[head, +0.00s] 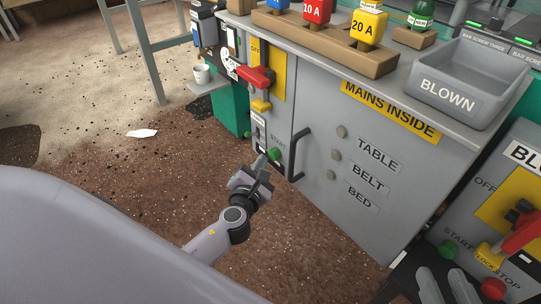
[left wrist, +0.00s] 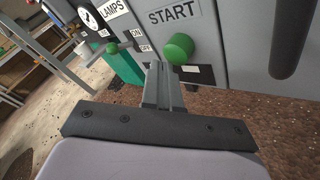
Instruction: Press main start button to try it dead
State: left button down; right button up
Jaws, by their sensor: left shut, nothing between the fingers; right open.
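The green start button (head: 274,154) is on the front of the grey mains cabinet (head: 318,212), left of the black handle. In the left wrist view the green button (left wrist: 179,48) sits under a START label (left wrist: 174,13). My left gripper (head: 262,163) is shut and empty, its fingertips close to the button. In the left wrist view its tips (left wrist: 158,68) lie just below and left of the button; I cannot tell whether they touch. My right gripper (head: 446,287) is open at the bottom right, partly cut off by the frame.
A black door handle (head: 299,155) stands out just right of the button. A red lever (head: 256,78) is above it. A second panel at right has another green button (head: 447,249) and a red one (head: 493,288). A BLOWN tray (head: 462,104) sits on top.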

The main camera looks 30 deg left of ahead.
pick_arm(q)
jog(key=shift+w+d, duration=0.2)
jog(key=shift+w, duration=0.25)
dwell(0.6)
dwell(0.4)
jog(key=shift+s+a+p, duration=0.35)
jog(key=shift+s, duration=0.5)
jog(key=shift+s, duration=0.1)
jog(key=shift+s+a+p, duration=0.15)
jog(key=shift+s+a, duration=0.2)
jog(key=shift+s, duration=0.4)
jog(key=shift+s+a+p, duration=0.1)
jog(key=shift+s+a, duration=0.2)
jog(key=shift+s, duration=0.45)
jog(key=shift+s+a+p, duration=0.15)
jog(key=shift+s+a, duration=0.2)
jog(key=shift+s, duration=0.4)
